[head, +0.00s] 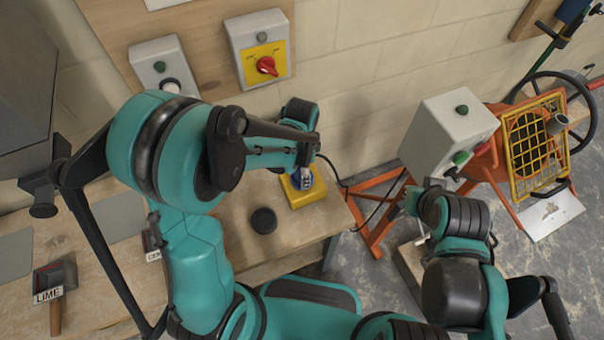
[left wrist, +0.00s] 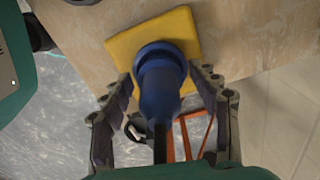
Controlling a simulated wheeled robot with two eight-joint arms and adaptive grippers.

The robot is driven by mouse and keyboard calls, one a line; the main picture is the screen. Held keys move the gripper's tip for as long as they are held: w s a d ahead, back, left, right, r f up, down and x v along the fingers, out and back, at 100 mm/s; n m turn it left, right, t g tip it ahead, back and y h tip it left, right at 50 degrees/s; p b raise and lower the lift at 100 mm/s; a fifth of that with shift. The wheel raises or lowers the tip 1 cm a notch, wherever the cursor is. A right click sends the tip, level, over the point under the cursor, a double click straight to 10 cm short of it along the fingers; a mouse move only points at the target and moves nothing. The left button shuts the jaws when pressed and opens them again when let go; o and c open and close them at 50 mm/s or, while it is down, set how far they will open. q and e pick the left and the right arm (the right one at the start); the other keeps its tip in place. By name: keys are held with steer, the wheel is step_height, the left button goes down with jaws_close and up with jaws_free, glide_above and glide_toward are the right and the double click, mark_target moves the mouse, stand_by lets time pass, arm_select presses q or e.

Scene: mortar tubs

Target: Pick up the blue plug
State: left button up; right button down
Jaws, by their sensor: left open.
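The blue plug (left wrist: 160,78) stands on a square yellow block (left wrist: 115,45), its dark cord trailing toward the bottom of the left wrist view. In the head view the blue plug (head: 306,181) shows in part on the yellow block (head: 303,196), at the wooden bench's right end. My left gripper (left wrist: 160,92) is open, with one finger on each side of the plug and gaps between. In the head view my left gripper (head: 306,160) is right at the plug and partly covers it. My right arm is at the lower right; its fingers cannot be made out.
A round black object (head: 263,220) lies on the bench left of the block. Switch boxes (head: 260,50) hang on the wall. An orange-framed machine (head: 480,150) with a grey control box stands right of the bench.

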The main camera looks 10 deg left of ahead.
arm_select(q)
steer(key=shift+f, duration=0.55)
steer(key=shift+r, duration=0.1)
steer(key=c, duration=1.2)
steer(key=shift+r, duration=0.1)
